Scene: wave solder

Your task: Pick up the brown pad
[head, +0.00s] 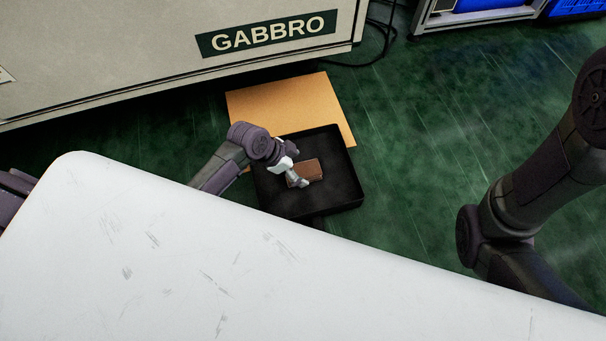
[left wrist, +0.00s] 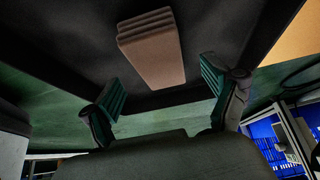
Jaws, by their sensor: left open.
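The brown pad (head: 311,170) lies inside a black tray (head: 341,192) on the green floor. My left gripper (head: 297,180) is over the tray, at the left side of the pad, and partly covers it. In the left wrist view, the ridged brown pad (left wrist: 152,58) shows beyond the fingertips, roughly between them in width. The fingers of my left gripper (left wrist: 160,88) are apart with nothing between them. Whether they touch the pad is not clear. My right arm shows at the right of the head view, but its gripper is hidden.
A tan board (head: 290,101) lies on the floor partly under the tray. A pale cabinet marked GABBRO (head: 150,50) stands behind. A scratched white surface (head: 150,250) fills the front. Blue bins (head: 482,5) are at the top right. Open green floor (head: 420,140) lies right of the tray.

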